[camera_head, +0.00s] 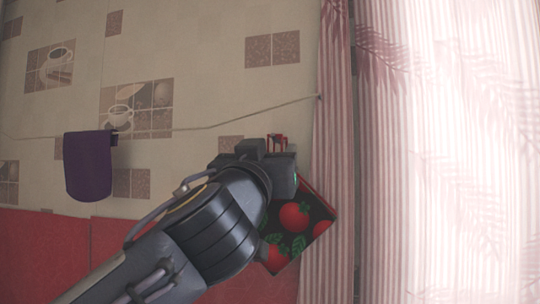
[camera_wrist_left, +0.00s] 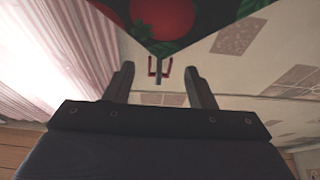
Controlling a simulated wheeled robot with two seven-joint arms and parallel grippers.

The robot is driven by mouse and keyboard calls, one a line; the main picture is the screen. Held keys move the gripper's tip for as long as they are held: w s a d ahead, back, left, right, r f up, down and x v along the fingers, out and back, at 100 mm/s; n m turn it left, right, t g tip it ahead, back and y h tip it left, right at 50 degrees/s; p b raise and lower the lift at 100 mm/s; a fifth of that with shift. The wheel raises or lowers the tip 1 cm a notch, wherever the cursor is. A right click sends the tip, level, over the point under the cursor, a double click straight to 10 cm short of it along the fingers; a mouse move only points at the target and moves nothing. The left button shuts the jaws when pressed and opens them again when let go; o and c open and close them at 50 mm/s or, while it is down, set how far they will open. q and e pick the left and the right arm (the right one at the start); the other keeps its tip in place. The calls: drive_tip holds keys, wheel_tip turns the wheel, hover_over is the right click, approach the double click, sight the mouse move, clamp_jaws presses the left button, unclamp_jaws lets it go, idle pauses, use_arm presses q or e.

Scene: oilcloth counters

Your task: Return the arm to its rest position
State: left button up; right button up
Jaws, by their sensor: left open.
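My left arm comes in from the lower left of the head view, and its gripper (camera_head: 268,152) is raised in front of the wall. In the left wrist view the two fingers of this gripper (camera_wrist_left: 160,72) stand apart with nothing between them. A dark cloth with red tomatoes and green leaves (camera_head: 296,218) shows just below and behind the gripper, partly hidden by my arm. It also fills the top of the left wrist view (camera_wrist_left: 165,18). A small red hook or clip (camera_head: 277,141) shows just beyond the fingers, and also in the left wrist view (camera_wrist_left: 153,68). My right gripper is not in view.
A thin cord (camera_head: 180,129) runs along the tiled wall (camera_head: 200,60). A purple cloth (camera_head: 88,168) hangs at the left. A pink striped curtain (camera_head: 331,120) hangs close to the right of the gripper. Red panels (camera_head: 45,255) lie at lower left.

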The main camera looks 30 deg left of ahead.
use_arm(q)
drive_tip(key=b+v, duration=0.3)
drive_tip(key=v, duration=0.4)
drive_tip(key=a+f+m+g+h, duration=0.3)
drive_tip(key=f+g, duration=0.7)
drive_tip(key=f, duration=2.4)
drive_tip(key=s+d+f+g+h, duration=0.2)
drive_tip(key=s+f, duration=0.2)
drive_tip(key=f, duration=0.3)
drive_tip(key=s+d+f+n+g+h, duration=0.1)
drive_tip(key=s+d+f+g+h, duration=0.1)
drive_tip(key=s+f, duration=0.2)
drive_tip(key=s+d+f+g+h, duration=0.1)
drive_tip(key=s+f+g+h, duration=0.1)
drive_tip(key=f, duration=0.9)
drive_tip(key=shift+s+d+n, duration=0.4)
drive_tip(key=shift+s, duration=0.5)
drive_tip(key=shift+r, duration=0.1)
